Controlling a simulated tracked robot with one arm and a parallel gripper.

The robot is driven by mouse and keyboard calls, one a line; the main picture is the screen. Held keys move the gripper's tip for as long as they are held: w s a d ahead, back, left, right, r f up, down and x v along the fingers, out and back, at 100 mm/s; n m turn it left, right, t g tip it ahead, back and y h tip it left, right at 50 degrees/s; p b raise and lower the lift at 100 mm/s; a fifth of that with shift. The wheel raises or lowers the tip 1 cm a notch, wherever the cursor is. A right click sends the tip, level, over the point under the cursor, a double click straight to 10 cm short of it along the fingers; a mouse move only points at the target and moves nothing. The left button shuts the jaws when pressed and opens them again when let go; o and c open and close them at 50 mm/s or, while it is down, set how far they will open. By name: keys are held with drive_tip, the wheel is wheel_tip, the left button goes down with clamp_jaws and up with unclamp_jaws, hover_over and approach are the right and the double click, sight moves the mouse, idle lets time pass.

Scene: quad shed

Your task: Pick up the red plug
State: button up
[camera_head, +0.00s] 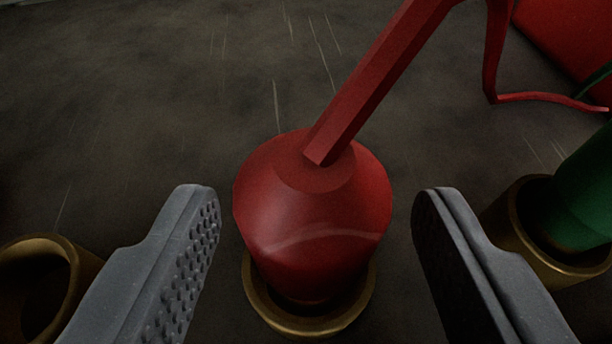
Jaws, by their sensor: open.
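The red plug (312,225) sits upright in the middle of the view, its lower end inside a brass socket ring (310,326). A red bar (385,75) meets the top of the plug and runs up to the right; I cannot tell if it is part of the plug. My gripper (318,195) is open, with one finger on each side of the plug. A gap shows between each finger and the plug, wider on the left finger's upper end than close contact would give. The back of the plug is hidden.
An empty-looking brass socket (75,270) stands at the lower left. A green plug (585,195) sits in another brass socket (520,235) on the right, near my right finger. A larger red object (575,40) is at the top right. The dark floor is clear at upper left.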

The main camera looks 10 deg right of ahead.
sight(313, 191)
drive_tip(key=x, duration=0.3)
drive_tip(key=shift+w+a+f+b, duration=0.1)
drive_tip(key=shift+w+f+b, duration=0.15)
drive_tip(key=shift+b, duration=0.1)
drive_tip(key=shift+r, duration=0.1)
drive_tip(key=c, duration=1.1)
drive_tip(key=shift+o, duration=0.2)
drive_tip(key=shift+r, duration=0.15)
